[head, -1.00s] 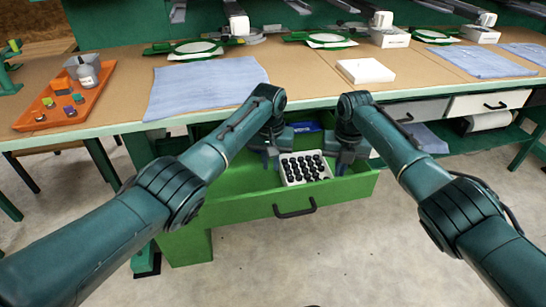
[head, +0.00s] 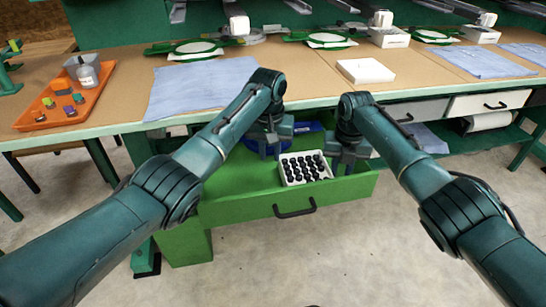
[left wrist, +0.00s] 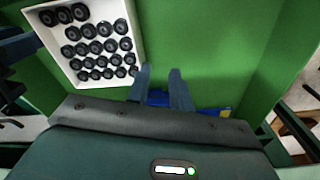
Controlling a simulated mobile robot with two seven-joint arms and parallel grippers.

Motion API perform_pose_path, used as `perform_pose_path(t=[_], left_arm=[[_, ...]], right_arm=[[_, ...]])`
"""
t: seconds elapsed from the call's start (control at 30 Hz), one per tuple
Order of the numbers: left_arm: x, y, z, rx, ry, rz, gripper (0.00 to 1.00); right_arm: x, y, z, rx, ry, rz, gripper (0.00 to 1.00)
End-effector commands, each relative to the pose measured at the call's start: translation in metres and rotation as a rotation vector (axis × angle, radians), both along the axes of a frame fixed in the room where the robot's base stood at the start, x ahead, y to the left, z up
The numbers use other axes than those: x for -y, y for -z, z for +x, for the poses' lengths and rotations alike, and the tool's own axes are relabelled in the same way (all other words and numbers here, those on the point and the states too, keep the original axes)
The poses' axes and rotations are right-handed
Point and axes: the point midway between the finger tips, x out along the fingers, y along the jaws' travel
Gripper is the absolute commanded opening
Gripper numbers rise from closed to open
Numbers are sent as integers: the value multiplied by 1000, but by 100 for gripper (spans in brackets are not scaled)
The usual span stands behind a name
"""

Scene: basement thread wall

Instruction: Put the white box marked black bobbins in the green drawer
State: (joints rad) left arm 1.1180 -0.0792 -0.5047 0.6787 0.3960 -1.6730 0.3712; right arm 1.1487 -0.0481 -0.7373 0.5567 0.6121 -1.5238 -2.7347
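The white box (head: 307,183) of black bobbins is inside the open green drawer (head: 240,208), near its front right; it appears to sit on the drawer floor. It also shows at upper left in the left wrist view (left wrist: 129,72). No marking is readable. My left gripper (head: 270,152) is inside the drawer, just left of the box and apart from it. In the left wrist view its fingers (left wrist: 158,76) are spread with nothing between them. My right gripper (head: 343,168) is at the box's right edge; whether its fingers grip the rim is unclear.
A blue item (head: 305,127) lies farther back in the drawer. The worktop (head: 300,75) above holds a blue cloth (head: 195,85), an orange tray (head: 90,100) and a closed white box (head: 365,70).

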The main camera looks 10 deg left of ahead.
Motion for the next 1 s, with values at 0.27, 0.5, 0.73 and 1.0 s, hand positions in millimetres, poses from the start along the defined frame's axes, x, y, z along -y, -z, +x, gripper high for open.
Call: perform_pose_path(t=[0.27,0.5,0.73,1.0], left_arm=[[0,-59,-3,5,-1,0,22],[0,-82,-5,2,-1,0,22],[0,-84,-6,1,-1,1,22],[0,-83,-6,1,-1,1,22]], right_arm=[[0,0,0,0,0,0,22],[0,-1,0,1,0,0,22],[0,-30,-1,5,-1,1,22],[0,-88,-5,5,0,1,22]])
